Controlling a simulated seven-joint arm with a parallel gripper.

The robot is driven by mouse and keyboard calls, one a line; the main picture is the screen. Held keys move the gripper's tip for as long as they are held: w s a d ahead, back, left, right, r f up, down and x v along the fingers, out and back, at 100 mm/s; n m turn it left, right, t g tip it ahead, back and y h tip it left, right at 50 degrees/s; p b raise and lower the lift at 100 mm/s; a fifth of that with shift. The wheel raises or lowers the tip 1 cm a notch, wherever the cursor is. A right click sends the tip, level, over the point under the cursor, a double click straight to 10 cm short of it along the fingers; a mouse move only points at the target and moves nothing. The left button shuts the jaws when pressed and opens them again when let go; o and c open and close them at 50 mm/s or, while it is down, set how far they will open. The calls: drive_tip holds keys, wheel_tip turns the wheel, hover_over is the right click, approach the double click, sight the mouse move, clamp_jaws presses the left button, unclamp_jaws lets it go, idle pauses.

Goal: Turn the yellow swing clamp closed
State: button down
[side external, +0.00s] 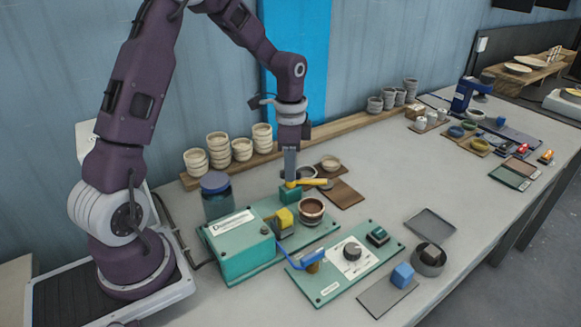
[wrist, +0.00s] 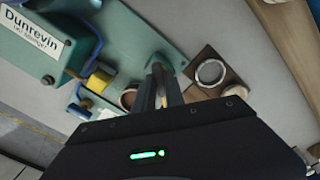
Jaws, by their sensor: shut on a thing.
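The yellow swing clamp (side external: 314,182) is a flat yellow bar above a small green block (side external: 290,195) at the back corner of the green base plate (side external: 326,233). It points right, behind the brown-filled cup (side external: 311,212) and not over it. My gripper (side external: 290,181) points down at the bar's left end and is shut on it.
A yellow block (side external: 284,218) and green box (side external: 246,257) stand left of the cup. A blue-lidded jar (side external: 216,197) is behind. A dial panel (side external: 346,262) with a blue lever (side external: 287,258) lies in front. Stacked bowls (side external: 219,151) line the back shelf.

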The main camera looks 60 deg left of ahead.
drive_tip(key=m, duration=0.5)
drive_tip(key=shift+w+m, duration=0.1)
drive_tip(key=shift+m, duration=0.2)
drive_tip(key=m, duration=0.4)
drive_tip(key=shift+m, duration=0.4)
drive_tip(key=c, duration=1.4)
unclamp_jaws()
wheel_tip(320, 180, up, 7)
drive_tip(key=shift+r, duration=0.1)
